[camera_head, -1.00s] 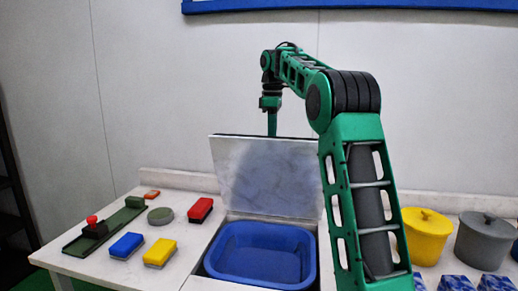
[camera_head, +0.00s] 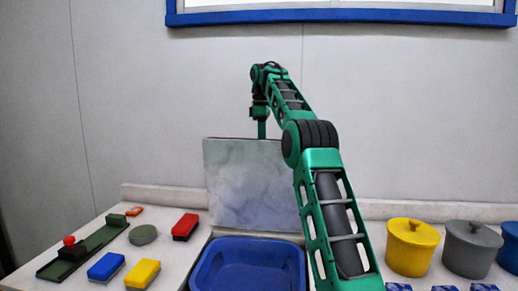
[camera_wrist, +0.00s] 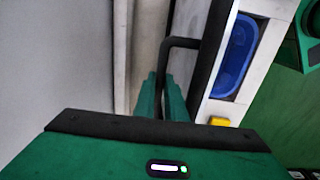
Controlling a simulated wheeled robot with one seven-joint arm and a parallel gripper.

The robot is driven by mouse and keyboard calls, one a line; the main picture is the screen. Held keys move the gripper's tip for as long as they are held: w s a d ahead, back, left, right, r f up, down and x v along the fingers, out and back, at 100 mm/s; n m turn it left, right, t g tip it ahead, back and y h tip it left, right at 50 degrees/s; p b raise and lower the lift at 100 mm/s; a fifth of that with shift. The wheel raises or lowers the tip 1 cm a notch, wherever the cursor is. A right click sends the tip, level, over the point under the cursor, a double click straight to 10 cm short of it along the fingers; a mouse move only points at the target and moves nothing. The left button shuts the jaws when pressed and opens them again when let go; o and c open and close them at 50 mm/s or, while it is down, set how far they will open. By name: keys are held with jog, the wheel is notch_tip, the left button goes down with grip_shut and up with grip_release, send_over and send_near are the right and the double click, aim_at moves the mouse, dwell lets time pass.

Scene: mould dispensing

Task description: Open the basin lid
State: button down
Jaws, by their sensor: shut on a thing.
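The basin lid (camera_head: 246,187) is a pale marbled panel, standing about upright behind the blue basin (camera_head: 249,264) in the head view. The basin lies uncovered in the counter. My gripper (camera_head: 262,131) is at the lid's top edge, fingers pointing down. In the wrist view my green gripper fingers (camera_wrist: 163,97) are closed around the dark bar of the lid's handle (camera_wrist: 181,43). The lid's dark edge (camera_wrist: 211,55) runs beside it, and the blue basin (camera_wrist: 236,55) shows beyond. The lid hides the handle in the head view.
On the left of the counter are a green tool with a red knob (camera_head: 70,246), a grey-green disc (camera_head: 143,235), and red (camera_head: 185,227), blue (camera_head: 106,267) and yellow (camera_head: 142,274) blocks. Yellow (camera_head: 410,249) and grey (camera_head: 469,250) lidded pots stand right. The wall is close behind the lid.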

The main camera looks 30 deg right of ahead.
jog(key=shift+w+r, duration=0.15)
jog(key=shift+r, duration=0.2)
jog(key=c, duration=1.8)
grip_release()
jog(key=shift+a+r, duration=0.1)
jog(key=shift+f, duration=0.2)
